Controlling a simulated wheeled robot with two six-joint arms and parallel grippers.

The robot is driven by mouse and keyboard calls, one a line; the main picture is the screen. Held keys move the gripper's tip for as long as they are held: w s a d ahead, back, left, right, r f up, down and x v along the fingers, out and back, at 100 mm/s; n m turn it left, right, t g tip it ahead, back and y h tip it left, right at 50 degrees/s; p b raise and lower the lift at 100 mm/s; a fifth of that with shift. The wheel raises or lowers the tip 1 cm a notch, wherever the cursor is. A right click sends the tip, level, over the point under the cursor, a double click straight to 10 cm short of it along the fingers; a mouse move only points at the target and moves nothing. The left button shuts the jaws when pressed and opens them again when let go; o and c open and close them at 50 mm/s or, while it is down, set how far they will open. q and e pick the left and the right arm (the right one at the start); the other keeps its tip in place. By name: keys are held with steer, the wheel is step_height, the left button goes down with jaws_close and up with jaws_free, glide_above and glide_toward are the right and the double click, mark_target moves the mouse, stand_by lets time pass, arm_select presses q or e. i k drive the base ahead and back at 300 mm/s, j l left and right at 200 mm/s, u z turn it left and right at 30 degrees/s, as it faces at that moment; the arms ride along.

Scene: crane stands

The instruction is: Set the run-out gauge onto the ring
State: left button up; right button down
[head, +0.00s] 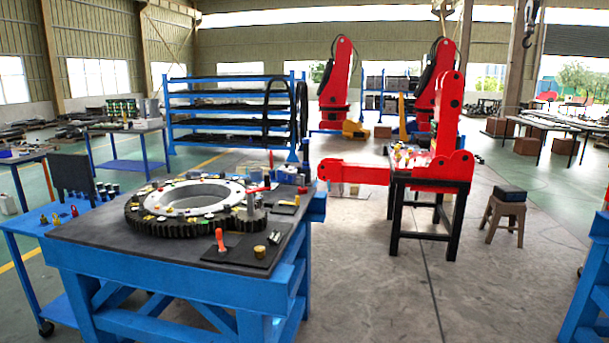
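The ring (190,228) is a large dark toothed gear ring with a pale inner ring. It lies flat on the dark top of a blue workbench (180,265), with several small coloured parts on it. I cannot tell for sure which small item is the run-out gauge. A red-handled tool (220,240) and a brass-coloured cylinder (260,252) are on a dark mat at the bench's front right. Neither of my grippers is in view.
A blue cart (30,222) with small parts stands left of the bench. A red jointed arm (350,173) reaches from a black-framed table (425,185) toward the bench's right side. A stool (503,215) stands at right.

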mark_target(289, 170)
steer(key=u, duration=1.25)
steer(key=i+l, duration=0.3)
steer(key=l, duration=0.25)
steer(key=i+l, duration=0.25)
steer(key=l, duration=0.3)
steer(key=i+l, duration=0.3)
steer(key=l, duration=0.25)
steer(key=i+l, duration=0.25)
steer(key=l, duration=0.3)
steer(key=i+l, duration=0.3)
steer(key=l, duration=0.25)
steer(key=i+l, duration=0.25)
steer(key=l, duration=0.3)
steer(key=i+l, duration=0.3)
steer(key=l, duration=0.25)
steer(key=i+l, duration=0.25)
steer(key=l, duration=0.3)
